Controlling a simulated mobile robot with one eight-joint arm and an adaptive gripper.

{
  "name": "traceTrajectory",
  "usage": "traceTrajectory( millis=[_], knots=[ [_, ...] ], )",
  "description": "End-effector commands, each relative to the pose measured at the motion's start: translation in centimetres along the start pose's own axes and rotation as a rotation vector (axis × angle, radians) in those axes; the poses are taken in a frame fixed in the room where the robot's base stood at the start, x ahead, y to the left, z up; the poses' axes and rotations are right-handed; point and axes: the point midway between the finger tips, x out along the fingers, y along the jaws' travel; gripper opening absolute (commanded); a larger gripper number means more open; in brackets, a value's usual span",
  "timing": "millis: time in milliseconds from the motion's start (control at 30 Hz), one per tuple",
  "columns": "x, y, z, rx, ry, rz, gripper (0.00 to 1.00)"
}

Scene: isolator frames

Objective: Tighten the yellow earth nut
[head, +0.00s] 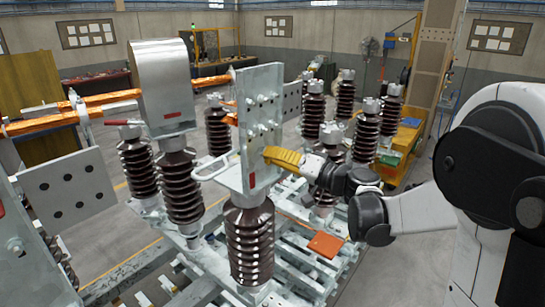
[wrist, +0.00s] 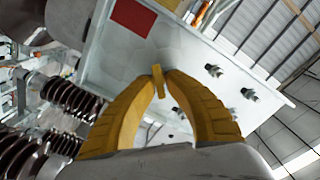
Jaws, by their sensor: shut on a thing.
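My gripper (head: 268,154) has yellow fingers and reaches in from the right to the upright grey metal plate (head: 254,105) on top of a brown ribbed insulator (head: 249,240). In the wrist view, the fingertips of my gripper (wrist: 160,80) close on a small narrow yellow piece, the yellow earth nut (wrist: 158,81), at the face of the plate (wrist: 120,60). The nut stands slightly tilted between the tips. Its seat and thread are hidden. In the head view the fingers hide the nut.
Several silver bolts (wrist: 213,71) stick out of the plate beside the fingers. A red label (wrist: 132,17) is on the plate. More brown insulators (head: 175,185) stand around on grey steel frames. A white loop handle (head: 212,168) lies left of the plate. An orange piece (head: 326,244) lies below my arm.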

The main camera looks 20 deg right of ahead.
Motion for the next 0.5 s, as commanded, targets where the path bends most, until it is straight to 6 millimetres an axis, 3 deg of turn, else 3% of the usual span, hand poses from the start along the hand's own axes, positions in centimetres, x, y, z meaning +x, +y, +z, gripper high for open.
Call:
traceTrajectory(
  millis=[500],
  knots=[
    [0.04,0.4,0.09,0.43,0.002,-0.002,0.0]
  ],
)
